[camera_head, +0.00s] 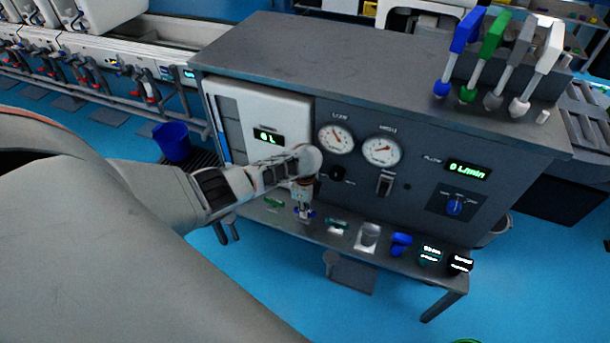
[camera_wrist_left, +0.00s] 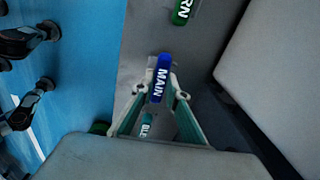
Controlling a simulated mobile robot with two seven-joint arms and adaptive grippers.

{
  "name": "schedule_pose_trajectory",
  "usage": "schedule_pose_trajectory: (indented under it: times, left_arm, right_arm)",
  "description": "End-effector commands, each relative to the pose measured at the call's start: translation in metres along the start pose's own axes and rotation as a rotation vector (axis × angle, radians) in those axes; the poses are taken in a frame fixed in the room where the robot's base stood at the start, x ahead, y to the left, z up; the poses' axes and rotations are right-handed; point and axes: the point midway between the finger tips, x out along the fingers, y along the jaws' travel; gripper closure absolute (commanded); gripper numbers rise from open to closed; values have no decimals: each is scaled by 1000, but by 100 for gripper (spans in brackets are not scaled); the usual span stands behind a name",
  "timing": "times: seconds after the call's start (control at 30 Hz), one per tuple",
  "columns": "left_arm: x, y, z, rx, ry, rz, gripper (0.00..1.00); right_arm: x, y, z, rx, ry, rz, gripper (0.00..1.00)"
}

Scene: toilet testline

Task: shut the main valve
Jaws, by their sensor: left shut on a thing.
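The main valve's blue handle, lettered MAIN (camera_wrist_left: 158,85), lies between the fingertips of my left gripper (camera_wrist_left: 161,82) in the left wrist view. The gripper is shut on it. In the head view my left gripper (camera_head: 304,208) points down at the front ledge of the grey test bench, and a bit of the blue handle shows at its tips. The gripper hides most of the valve there. My right gripper is not in view.
The grey bench (camera_head: 420,215) carries two round gauges, a "0 L/min" display (camera_head: 467,169) and a blue knob (camera_head: 454,206). Several coloured levers stand at the top right. A blue bucket (camera_head: 172,141) stands left.

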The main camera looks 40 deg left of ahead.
Motion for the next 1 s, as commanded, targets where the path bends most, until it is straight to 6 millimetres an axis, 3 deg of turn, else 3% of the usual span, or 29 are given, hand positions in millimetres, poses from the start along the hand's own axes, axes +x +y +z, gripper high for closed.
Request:
schedule_pose_trajectory:
  times: [0.73, 0.8, 0.83, 1.0]
  left_arm:
    - [4, 4, -1, 94, 0, 7, 100]
    - [4, 4, -1, 93, 0, 6, 73]
    - [3, 4, -1, 93, 0, 6, 69]
    - [2, 2, 0, 92, 0, 3, 69]
  right_arm:
    - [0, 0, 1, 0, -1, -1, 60]
    - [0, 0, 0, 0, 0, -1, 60]
    - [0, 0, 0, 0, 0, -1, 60]
    - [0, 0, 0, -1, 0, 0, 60]
